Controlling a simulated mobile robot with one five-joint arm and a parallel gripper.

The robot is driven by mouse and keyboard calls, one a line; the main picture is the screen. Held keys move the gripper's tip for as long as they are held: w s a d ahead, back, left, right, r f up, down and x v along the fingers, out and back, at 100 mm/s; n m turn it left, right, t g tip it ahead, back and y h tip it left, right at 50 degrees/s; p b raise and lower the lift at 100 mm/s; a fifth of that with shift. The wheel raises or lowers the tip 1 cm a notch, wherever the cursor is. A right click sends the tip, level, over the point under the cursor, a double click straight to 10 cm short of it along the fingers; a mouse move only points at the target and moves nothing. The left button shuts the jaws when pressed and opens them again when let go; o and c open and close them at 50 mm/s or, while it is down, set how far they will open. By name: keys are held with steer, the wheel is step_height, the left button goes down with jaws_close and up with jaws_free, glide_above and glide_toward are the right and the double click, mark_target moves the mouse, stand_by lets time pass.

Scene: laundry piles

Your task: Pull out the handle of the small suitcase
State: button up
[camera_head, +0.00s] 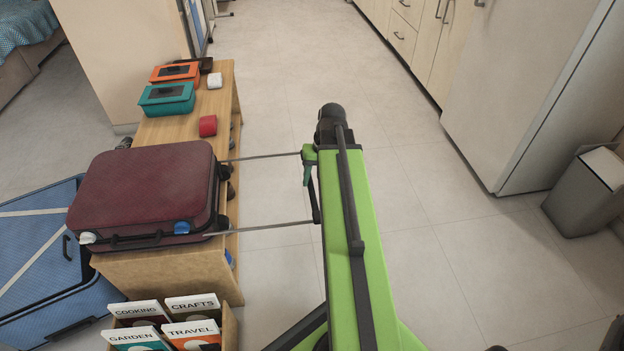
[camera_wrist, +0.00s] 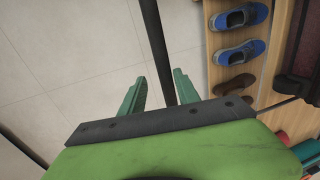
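The small maroon suitcase (camera_head: 150,190) lies flat on a wooden bench, its edge also showing in the wrist view (camera_wrist: 310,45). Its pull-out handle (camera_head: 262,227) extends to the right: two thin grey rods reach out past the bench to a dark crossbar. In the wrist view the dark bar (camera_wrist: 155,40) runs between the green fingers of my gripper (camera_wrist: 160,90). The fingers are apart, with gaps visible beside the bar. In the head view my gripper (camera_head: 308,168) is at the handle's outer end, partly hidden by my arm.
Teal (camera_head: 167,98) and orange (camera_head: 175,72) boxes stand on the bench (camera_head: 215,115). Shoes (camera_wrist: 238,54) sit on its lower shelf. A book box (camera_head: 230,328) is in front, an open blue suitcase (camera_head: 45,255) at left. A bin (camera_head: 580,205) stands right; the middle floor is clear.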

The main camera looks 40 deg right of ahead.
steer(key=shift+a, duration=0.15)
steer(key=shift+r+p, duration=0.55)
steer(key=p+v, duration=1.6)
steer(key=shift+r, duration=0.15)
